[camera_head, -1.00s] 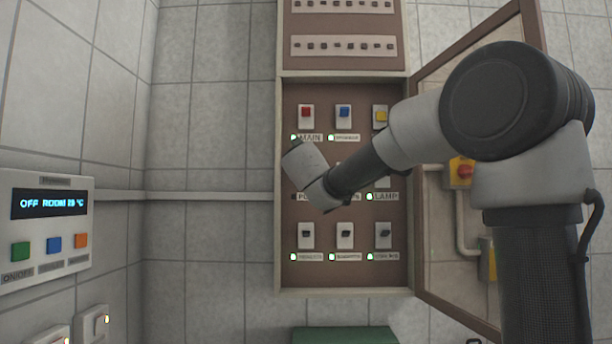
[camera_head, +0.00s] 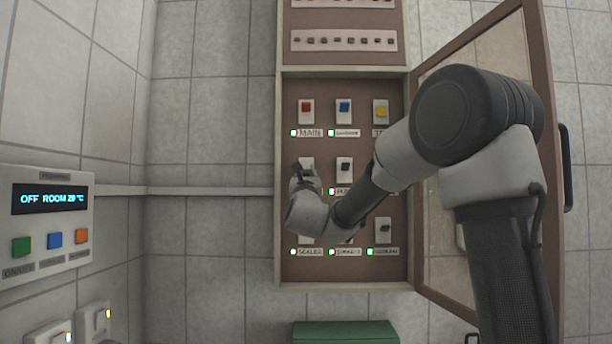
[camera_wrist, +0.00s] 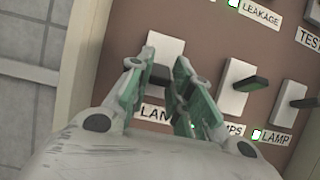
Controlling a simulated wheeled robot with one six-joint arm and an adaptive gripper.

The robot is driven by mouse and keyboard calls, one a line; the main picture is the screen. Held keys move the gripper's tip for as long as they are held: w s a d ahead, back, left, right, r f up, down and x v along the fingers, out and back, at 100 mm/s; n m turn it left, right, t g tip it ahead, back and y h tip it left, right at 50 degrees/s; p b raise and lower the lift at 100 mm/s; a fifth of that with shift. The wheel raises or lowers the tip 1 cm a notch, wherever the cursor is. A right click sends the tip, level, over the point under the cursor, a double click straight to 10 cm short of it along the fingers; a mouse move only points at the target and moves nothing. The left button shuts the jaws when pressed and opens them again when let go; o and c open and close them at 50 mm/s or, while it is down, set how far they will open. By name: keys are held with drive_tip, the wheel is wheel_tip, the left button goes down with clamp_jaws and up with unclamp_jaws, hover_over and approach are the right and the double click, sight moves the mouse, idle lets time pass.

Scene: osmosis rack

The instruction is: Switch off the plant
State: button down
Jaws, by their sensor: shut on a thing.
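The control panel (camera_head: 290,230) is a brown open box on the tiled wall with rows of switches. My gripper (camera_wrist: 160,70) is at the left switch (camera_wrist: 167,46) of the middle row, a white plate with a dark lever. Its green-padded fingers are closed on the lever, which is mostly hidden between them. The label (camera_wrist: 153,113) below is partly covered and reads "LAN". In the head view my gripper (camera_head: 305,172) covers the lower part of this switch (camera_head: 306,161). The lamp beside the label is hidden.
The pumps switch (camera_wrist: 240,86) and lamp switch (camera_wrist: 290,99) stand close on the right. Red (camera_head: 306,107), blue (camera_head: 344,106) and yellow (camera_head: 381,111) switches are above. The panel's door (camera_head: 548,170) stands open at right. A display box (camera_head: 50,235) reads "OFF ROOM".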

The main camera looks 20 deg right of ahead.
drive_tip(key=c, duration=1.3)
unclamp_jaws()
drive_tip(key=v, duration=1.2)
drive_tip(key=shift+f, duration=0.1)
